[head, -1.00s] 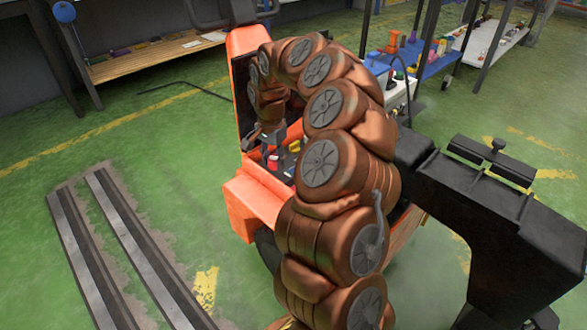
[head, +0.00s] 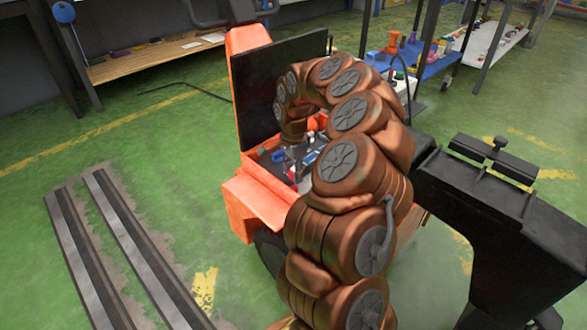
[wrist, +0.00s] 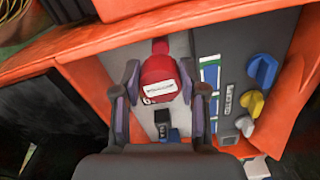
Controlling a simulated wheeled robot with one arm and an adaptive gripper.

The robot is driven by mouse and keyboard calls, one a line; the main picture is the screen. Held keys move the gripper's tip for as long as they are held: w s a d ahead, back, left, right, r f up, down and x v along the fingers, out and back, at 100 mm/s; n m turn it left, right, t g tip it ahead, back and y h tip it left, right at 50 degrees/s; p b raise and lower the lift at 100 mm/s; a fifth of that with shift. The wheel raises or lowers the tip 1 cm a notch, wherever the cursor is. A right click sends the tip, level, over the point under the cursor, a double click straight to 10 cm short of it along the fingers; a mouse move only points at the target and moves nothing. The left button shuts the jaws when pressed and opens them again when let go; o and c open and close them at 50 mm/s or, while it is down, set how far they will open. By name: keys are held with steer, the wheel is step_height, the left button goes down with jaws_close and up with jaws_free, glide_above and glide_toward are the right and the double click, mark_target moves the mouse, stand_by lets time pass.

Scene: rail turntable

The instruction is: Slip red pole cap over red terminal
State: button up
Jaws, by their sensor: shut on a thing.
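The red pole cap (wrist: 158,82), with a white label on its face, sits between the two fingers of my gripper (wrist: 163,92) in the wrist view. The fingers are shut on its sides. In the head view my gripper (head: 292,158) points down into the open compartment of the orange vehicle (head: 262,202). The red terminal cannot be made out for certain. A narrower red part shows just beyond the cap in the wrist view, and I cannot tell whether it belongs to the cap. Whether the cap touches a terminal is hidden.
A grey panel with blue (wrist: 262,70), yellow (wrist: 251,103) and white knobs stands right of the cap. A small dark block (wrist: 166,128) lies near the fingers. Orange walls edge the compartment. A black raised lid (head: 282,85) stands behind my arm.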

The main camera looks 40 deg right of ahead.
mark_target(293, 188)
steer(key=shift+f+b, duration=0.65)
steer(key=shift+f, duration=2.1)
jaws_close()
steer(key=shift+f+b, duration=0.35)
steer(key=shift+f, duration=0.2)
steer(key=shift+f, duration=0.45)
steer(key=o, duration=1.1)
jaws_free()
steer(key=shift+r, duration=0.1)
steer(key=shift+r, duration=0.15)
step_height(293, 188, up, 12)
steer(key=shift+f, duration=0.1)
